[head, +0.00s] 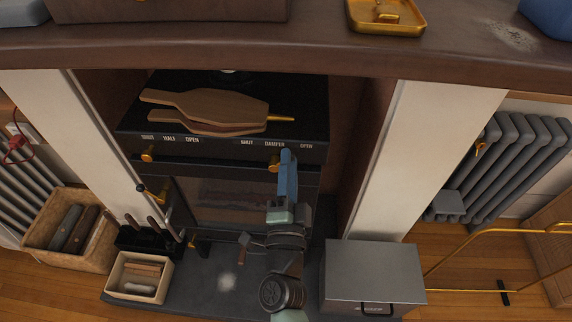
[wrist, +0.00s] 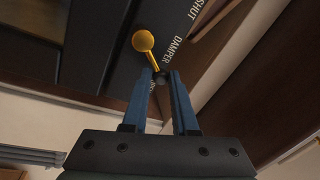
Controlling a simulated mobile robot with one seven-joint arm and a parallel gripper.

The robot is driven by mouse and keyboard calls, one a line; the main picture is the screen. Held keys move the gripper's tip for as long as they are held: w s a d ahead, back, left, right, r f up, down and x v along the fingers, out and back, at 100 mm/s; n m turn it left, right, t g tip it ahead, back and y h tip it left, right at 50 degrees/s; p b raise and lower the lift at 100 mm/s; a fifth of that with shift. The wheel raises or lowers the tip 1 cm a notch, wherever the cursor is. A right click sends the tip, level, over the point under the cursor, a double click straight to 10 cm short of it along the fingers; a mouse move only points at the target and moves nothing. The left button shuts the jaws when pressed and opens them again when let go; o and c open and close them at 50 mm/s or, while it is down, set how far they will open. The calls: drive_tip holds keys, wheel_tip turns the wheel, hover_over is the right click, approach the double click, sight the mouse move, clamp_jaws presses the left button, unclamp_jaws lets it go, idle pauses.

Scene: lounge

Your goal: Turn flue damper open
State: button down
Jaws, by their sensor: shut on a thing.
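The damper lever has a round brass knob (head: 274,163) on the black stove front, below the word DAMPER (head: 275,144). The labels SHUT (head: 246,142) and OPEN (head: 306,146) stand to its left and right. The knob sits roughly between them, nearer the middle. My gripper (head: 288,153) reaches up to the lever from below. The exact contact is partly hidden by the fingers.
A second brass knob (head: 148,155) sits at the left under SHUT, HALF, OPEN. Wooden bellows (head: 205,105) lie on the stove top. The mantel shelf (head: 200,45) overhangs above. A grey metal box (head: 373,268) stands right of my arm, and a small crate (head: 120,283) is at the left.

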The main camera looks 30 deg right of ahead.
drive_tip(key=shift+a+m, duration=0.2)
drive_tip(key=shift+m, duration=0.1)
drive_tip(key=c, duration=0.7)
unclamp_jaws()
drive_tip(key=shift+d, duration=0.1)
drive_tip(key=v, duration=1.3)
